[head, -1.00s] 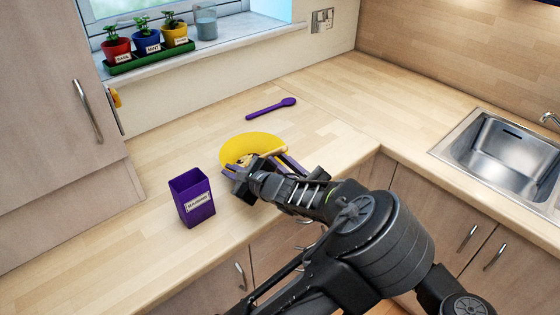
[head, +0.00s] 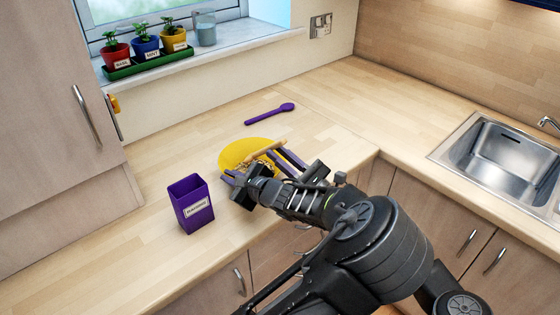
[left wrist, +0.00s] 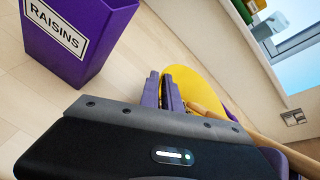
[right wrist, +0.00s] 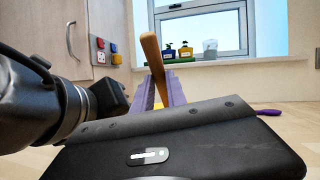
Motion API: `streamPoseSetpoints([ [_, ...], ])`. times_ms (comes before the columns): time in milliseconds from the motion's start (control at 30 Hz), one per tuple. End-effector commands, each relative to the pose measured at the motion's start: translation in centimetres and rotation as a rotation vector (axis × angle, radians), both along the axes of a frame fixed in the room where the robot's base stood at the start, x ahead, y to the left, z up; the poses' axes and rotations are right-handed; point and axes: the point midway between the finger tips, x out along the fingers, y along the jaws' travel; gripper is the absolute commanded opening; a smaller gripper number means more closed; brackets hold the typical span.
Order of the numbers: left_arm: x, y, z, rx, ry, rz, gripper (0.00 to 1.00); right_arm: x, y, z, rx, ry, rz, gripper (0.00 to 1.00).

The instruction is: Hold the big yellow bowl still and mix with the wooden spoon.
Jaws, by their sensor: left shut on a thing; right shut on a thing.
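The big yellow bowl (head: 238,152) sits on the wooden counter near its front edge, with pale bits partly visible inside; my arms hide its near side. It also shows in the left wrist view (left wrist: 197,86). My left gripper (head: 230,177) is shut on the bowl's rim at its near left side; its purple fingers show in the left wrist view (left wrist: 162,92). My right gripper (head: 284,156) is shut on the wooden spoon (head: 266,150), over the bowl's right side. In the right wrist view the spoon (right wrist: 153,62) stands tilted between the fingers. Its lower end is hidden.
A purple raisins box (head: 191,204) stands left of the bowl. A purple spoon (head: 270,114) lies behind it. Potted herbs on a green tray (head: 148,64) and a glass jar (head: 205,30) are on the sill. A sink (head: 497,160) is at right.

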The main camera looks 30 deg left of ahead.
Motion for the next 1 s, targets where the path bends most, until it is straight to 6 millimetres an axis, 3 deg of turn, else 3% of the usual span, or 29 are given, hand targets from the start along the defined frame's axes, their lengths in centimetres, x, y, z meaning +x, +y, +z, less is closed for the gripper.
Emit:
streamPoseSetpoints([
  [1000,0.0,0.0,-0.1,-0.003,0.001,-0.001,0.0,-0.1,0.0,8.4,0.001,-0.001,0.001,0.0],
])
